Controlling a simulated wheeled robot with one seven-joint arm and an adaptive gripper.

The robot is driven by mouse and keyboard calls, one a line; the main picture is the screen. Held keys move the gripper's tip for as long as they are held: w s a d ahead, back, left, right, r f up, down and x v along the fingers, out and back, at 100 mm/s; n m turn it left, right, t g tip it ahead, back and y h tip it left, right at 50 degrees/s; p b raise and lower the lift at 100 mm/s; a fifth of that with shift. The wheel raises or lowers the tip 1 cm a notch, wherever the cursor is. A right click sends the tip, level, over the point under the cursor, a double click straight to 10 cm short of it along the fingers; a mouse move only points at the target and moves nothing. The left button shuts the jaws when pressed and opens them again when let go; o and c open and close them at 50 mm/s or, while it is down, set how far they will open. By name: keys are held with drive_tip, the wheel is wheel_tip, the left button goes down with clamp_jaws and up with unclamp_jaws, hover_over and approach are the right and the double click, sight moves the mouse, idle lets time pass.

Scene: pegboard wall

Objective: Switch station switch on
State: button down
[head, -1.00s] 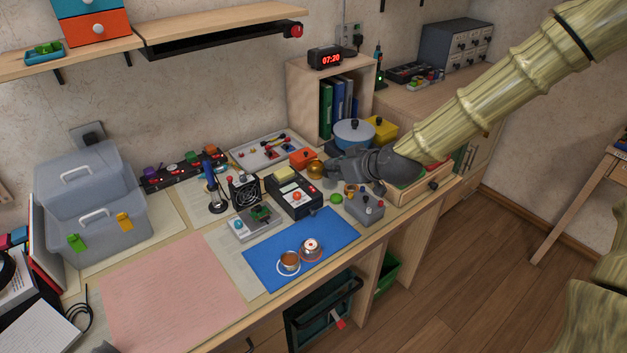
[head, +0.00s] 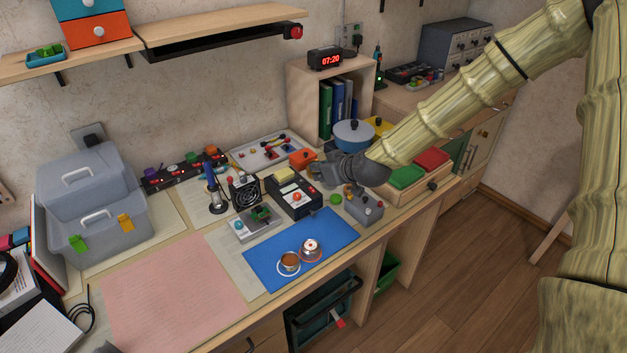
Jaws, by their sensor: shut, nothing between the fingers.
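The station (head: 293,205) is a black box with a yellow pad on its top, on the desk in the head view. A small red-orange part (head: 297,197) on its upper face looks like the switch; its on or off position is too small to tell. My gripper (head: 313,174) is dark grey and shut, with nothing held. Its fingertips are just right of the station's back right corner, apart from the switch. Contact with the station cannot be made out. The gripper hides part of the desk behind it.
A grey box with knobs (head: 364,208) stands right of the station. A black fan (head: 244,190) and a blue-handled iron (head: 211,183) stand to its left. An orange block (head: 302,158) is behind my fingertips.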

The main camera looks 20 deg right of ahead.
sight(316, 194)
drive_tip(key=x, duration=0.2)
drive_tip(key=shift+w+f, duration=0.1)
drive_tip(key=shift+f, duration=0.25)
drive_tip(key=shift+w+a+f+p, duration=0.1)
drive_tip(key=shift+w+f+p, duration=0.1)
drive_tip(key=shift+f, duration=0.6)
drive_tip(key=shift+w+a+f+p, duration=0.1)
drive_tip(key=shift+f+p, duration=0.1)
drive_tip(key=shift+f, duration=0.65)
drive_tip(key=shift+w+p, duration=0.1)
drive_tip(key=shift+p, duration=0.4)
drive_tip(key=shift+f+g, duration=0.25)
drive_tip(key=shift+g, duration=0.15)
drive_tip(key=shift+s+f, duration=0.1)
drive_tip(key=shift+s, duration=0.15)
drive_tip(key=shift+s+d+f, duration=0.1)
drive_tip(key=shift+s+d, duration=0.2)
drive_tip(key=shift+s, duration=0.25)
